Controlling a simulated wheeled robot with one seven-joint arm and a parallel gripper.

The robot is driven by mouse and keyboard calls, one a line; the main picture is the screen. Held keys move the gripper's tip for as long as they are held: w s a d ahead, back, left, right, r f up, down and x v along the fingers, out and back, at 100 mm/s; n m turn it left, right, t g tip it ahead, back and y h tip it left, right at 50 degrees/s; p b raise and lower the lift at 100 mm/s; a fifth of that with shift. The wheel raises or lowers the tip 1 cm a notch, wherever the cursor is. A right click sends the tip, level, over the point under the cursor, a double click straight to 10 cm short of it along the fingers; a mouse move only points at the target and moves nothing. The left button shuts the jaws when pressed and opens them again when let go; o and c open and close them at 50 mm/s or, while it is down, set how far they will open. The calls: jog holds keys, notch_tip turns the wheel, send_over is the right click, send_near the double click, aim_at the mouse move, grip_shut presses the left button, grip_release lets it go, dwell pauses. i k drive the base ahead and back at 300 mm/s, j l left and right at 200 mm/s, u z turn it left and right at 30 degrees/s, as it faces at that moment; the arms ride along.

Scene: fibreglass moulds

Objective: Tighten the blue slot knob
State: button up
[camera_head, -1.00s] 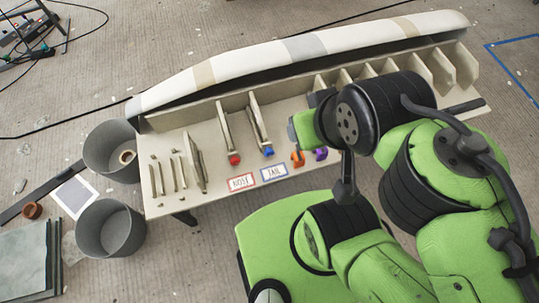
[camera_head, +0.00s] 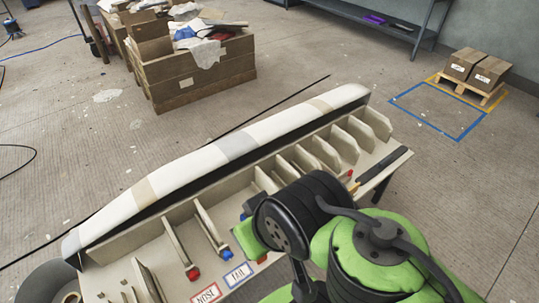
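The blue slot knob (camera_head: 225,253) sits at the front end of a slot on the beige mould table (camera_head: 325,186), just behind the TAIL label (camera_head: 237,275). A red knob (camera_head: 193,273) is at the end of the slot to its left, behind the NOSE label (camera_head: 206,293). My green and black arm stands to the right of the blue knob. The arm's dark wrist is nearest the knob, with a clear gap between them. My gripper's fingers are hidden by the arm, so their state does not show.
A long white mould with tan and grey bands (camera_head: 215,155) lies along the table's back. A wooden crate (camera_head: 205,83) of scraps stands behind. Boxes (camera_head: 475,70) sit on a pallet at the back right. A grey bucket (camera_head: 45,284) is at the lower left. Open floor lies to the right.

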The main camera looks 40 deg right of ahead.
aim_at(228, 255)
jog(key=j, duration=0.7)
jog(key=i+j, duration=0.1)
jog(key=j, duration=0.55)
jog(key=z, duration=0.05)
